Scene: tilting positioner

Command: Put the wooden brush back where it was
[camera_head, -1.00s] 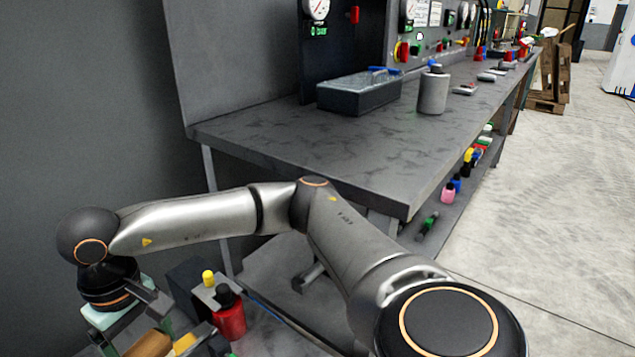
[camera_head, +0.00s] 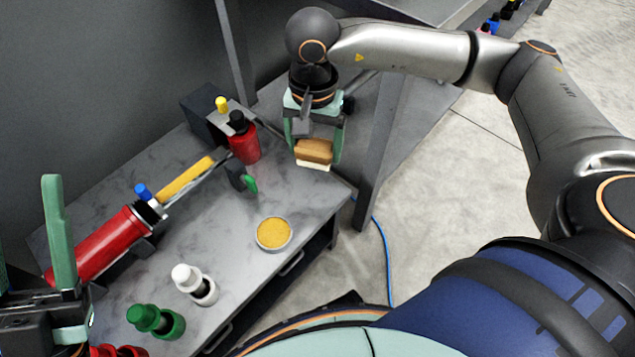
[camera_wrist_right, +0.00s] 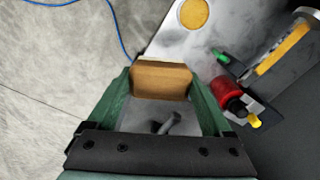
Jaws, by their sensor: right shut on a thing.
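The wooden brush (camera_head: 314,150), a brown block with pale bristles below, is between the fingers of my right gripper (camera_head: 316,145), which is shut on it. The brush is at the far right end of the low grey bench (camera_head: 225,255); I cannot tell whether its bristles touch the top. In the right wrist view the brush (camera_wrist_right: 161,80) sits crosswise between both green fingers. My left gripper (camera_head: 32,235) is at the left edge, partly cut off, with its fingers apart and nothing seen between them.
A red bottle (camera_head: 244,145) stands just left of the brush. A red cylinder with a yellow rod (camera_head: 110,240), a round tin with yellow contents (camera_head: 273,233), and white (camera_head: 194,284) and green (camera_head: 155,320) pieces occupy the bench. A blue cable (camera_head: 388,260) lies on the floor.

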